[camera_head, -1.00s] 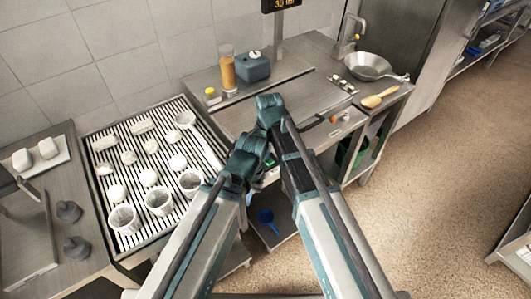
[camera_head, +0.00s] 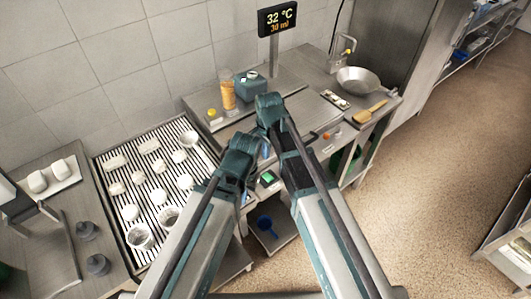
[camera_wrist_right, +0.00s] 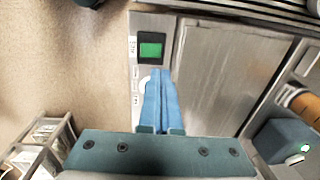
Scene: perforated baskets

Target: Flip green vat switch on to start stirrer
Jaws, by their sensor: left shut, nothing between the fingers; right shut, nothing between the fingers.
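The green switch (camera_head: 267,178) is on the front panel of the steel vat counter, between my two arms. In the right wrist view the green switch (camera_wrist_right: 150,50) is a bright green square in a dark frame; I cannot tell its on or off position. My right gripper (camera_wrist_right: 160,76) is shut and empty, its blue fingertips just below the switch in that picture, apart from it.
The vat's steel lid (camera_head: 296,118) lies behind my wrists. A display (camera_head: 277,19) reads 32 °C and 30 ml. A slatted drain table (camera_head: 118,211) with white cheeses and baskets is at the left. A blue scoop (camera_head: 266,222) lies on the lower shelf.

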